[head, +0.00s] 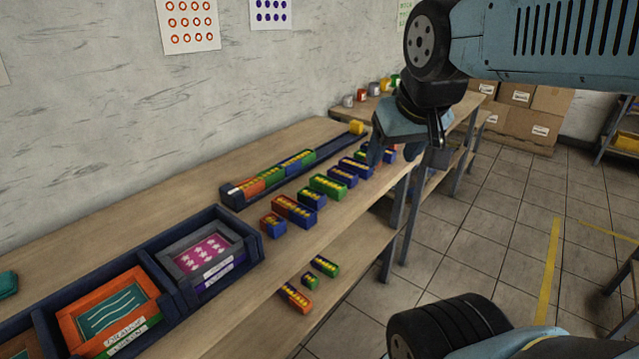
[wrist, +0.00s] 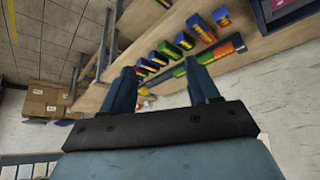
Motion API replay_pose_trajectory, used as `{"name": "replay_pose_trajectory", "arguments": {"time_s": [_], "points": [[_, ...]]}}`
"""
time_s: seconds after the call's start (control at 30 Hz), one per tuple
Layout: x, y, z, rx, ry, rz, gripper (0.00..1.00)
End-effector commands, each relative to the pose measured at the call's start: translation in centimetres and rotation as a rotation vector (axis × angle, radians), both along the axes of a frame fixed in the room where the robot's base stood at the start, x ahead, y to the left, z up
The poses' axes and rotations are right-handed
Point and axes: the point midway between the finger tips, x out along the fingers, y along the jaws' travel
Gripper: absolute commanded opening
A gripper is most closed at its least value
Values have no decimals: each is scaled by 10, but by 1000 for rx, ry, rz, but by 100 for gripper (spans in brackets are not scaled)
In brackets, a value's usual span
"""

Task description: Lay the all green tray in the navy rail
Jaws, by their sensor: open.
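The navy rail (head: 335,143) is a long narrow channel on the bench, running away from me along the wall side. Its near part holds orange, green and blue trays; its far part looks empty up to a yellow block (head: 356,127). A tray that looks all green (head: 328,186), with yellow pieces in it, stands in the row beside the rail, between blue trays. My gripper (head: 405,155) is open and empty above the far end of that row, hiding some trays. The wrist view shows its spread fingers (wrist: 162,85), with the rail (wrist: 178,72) and a green tray (wrist: 170,49) beyond.
A lower shelf holds a green and blue tray (head: 325,266) and an orange one (head: 295,298). Framed prints (head: 206,255) fill the near bench. Small pots (head: 362,95) stand farther back.

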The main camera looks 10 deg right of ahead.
Motion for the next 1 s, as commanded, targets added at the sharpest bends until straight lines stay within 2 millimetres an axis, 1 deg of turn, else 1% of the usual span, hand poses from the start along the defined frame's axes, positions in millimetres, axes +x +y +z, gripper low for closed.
{"name": "replay_pose_trajectory", "arguments": {"time_s": [0.03,0.07,0.17,0.3,0.37,0.4,0.47,0.5,0.6,0.67,0.7,0.77,0.87,0.9,0.97,1.0], "points": [[10,-9,-1,-20,-9,-15,66],[17,-16,-1,-35,-19,-25,68],[49,-37,-1,-102,-68,-53,78],[100,-65,-1,-200,-154,-64,78],[122,-75,-2,-233,-192,-55,78],[136,-80,-4,-252,-215,-44,78],[156,-87,-7,-276,-247,-22,78],[170,-90,-10,-287,-268,-4,78],[202,-95,-20,-305,-316,56,78],[219,-96,-28,-305,-338,98,78],[230,-96,-35,-302,-350,130,78],[245,-94,-47,-288,-365,179,78],[266,-88,-69,-251,-378,269,78],[273,-86,-80,-229,-378,306,78],[281,-81,-97,-189,-374,362,78],[285,-77,-108,-161,-366,400,78]]}}
